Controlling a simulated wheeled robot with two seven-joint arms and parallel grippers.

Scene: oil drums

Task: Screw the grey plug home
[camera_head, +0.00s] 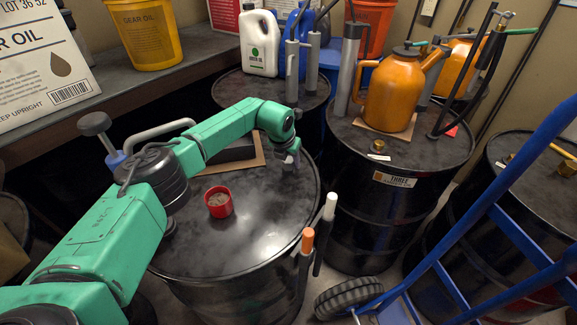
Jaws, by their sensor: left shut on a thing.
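My green left arm reaches across the near black oil drum (255,240). My left gripper (289,163) points down at the far right part of the drum's top, close to the rim. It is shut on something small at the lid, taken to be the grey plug. The fingers hide the plug almost wholly, so how deep it sits cannot be seen. My right gripper is not in view.
A red cup (219,203) and a dark block on cardboard (240,151) are on the same drum. An orange can (391,92) stands on the drum behind right. A blue hand truck (500,215) fills the right side. A white jug (259,43) stands behind.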

